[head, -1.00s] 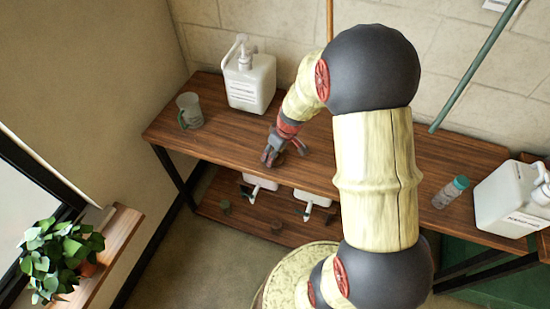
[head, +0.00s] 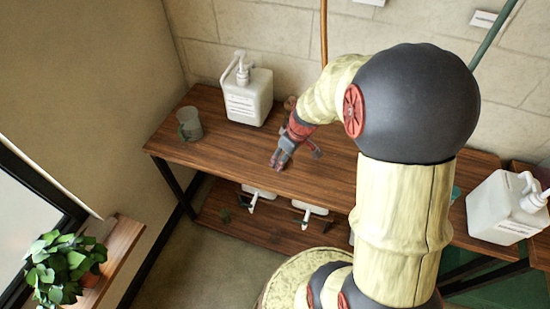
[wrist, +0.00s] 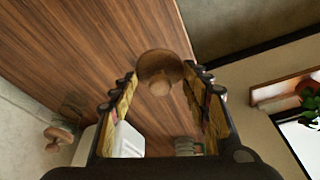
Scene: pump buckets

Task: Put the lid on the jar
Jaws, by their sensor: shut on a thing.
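My gripper (head: 280,161) is over the wooden table, left of my arm. In the wrist view my gripper (wrist: 160,76) is shut on a round brown wooden lid (wrist: 156,62) with a small knob, held between the fingertips. In the head view the fingers hide most of the lid. A grey-green jar-like container (head: 190,123) with a handle stands at the table's left end, apart from my gripper. It also shows partly in the wrist view (wrist: 187,146), low between the fingers. I cannot tell whether its top is open.
A white pump bucket (head: 247,96) stands at the back, right of the container. Another (head: 500,207) stands far right. A small wooden piece (head: 290,103) is near the back edge; a similar one shows in the wrist view (wrist: 58,135). The table's left front is clear.

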